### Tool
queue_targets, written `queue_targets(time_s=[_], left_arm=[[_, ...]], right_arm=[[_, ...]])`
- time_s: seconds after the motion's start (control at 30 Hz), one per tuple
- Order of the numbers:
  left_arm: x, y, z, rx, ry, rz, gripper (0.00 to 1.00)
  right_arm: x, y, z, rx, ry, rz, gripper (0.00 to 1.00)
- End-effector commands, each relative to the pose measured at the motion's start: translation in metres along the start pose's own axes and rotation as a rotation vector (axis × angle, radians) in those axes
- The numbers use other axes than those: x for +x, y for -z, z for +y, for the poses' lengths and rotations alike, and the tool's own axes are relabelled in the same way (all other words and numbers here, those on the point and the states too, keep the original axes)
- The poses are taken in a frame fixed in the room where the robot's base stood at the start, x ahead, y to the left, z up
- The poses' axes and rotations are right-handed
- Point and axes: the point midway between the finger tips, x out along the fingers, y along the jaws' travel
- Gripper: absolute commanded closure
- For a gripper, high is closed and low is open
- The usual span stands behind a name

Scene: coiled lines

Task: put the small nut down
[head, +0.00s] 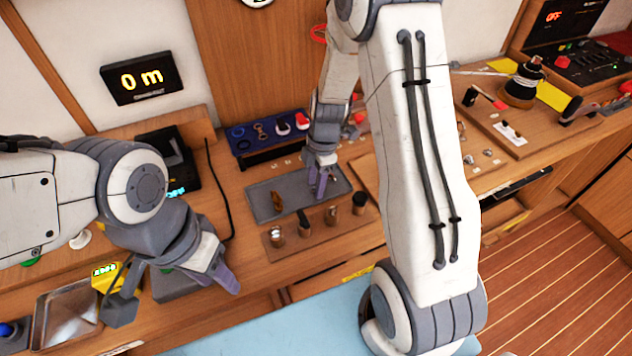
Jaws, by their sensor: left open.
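My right gripper (319,190) points down over the right part of a grey tray (262,212) on the bench. Its fingers look close together, and I cannot see whether anything is between them. I cannot make out the small nut; it may be hidden by the fingers or too small to tell. A small brown object (277,201) lies on the left part of the tray, apart from the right gripper. My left gripper (172,290) is open and empty at the left, near the bench's front edge.
A wooden block (291,243) with several upright pieces stands in front of the grey tray. A dark blue rack (262,147) with rings and red-handled items stands behind it. A metal pan (68,313) lies at lower left. Boards with small parts (484,170) lie at right.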

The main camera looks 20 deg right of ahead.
Motion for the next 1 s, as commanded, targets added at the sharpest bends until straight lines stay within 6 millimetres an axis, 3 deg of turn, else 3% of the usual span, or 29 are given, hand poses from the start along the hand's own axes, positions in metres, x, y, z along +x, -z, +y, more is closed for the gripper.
queue_targets(time_s=[0.4, 0.8, 1.0], left_arm=[[-0.003, 0.0, 0.0, 0.0, 0.0, 0.001, 0.55], [0.008, 0.0, -0.001, 0.0, 0.0, 0.0, 0.55], [0.01, -0.001, -0.001, 0.0, 0.0, 0.0, 0.55]], right_arm=[[-0.008, 0.0, 0.0, -0.001, -0.001, 0.0, 0.51], [-0.09, 0.0, 0.001, -0.001, -0.006, -0.001, 0.51], [-0.116, 0.0, 0.0, -0.001, -0.001, -0.001, 0.51]])
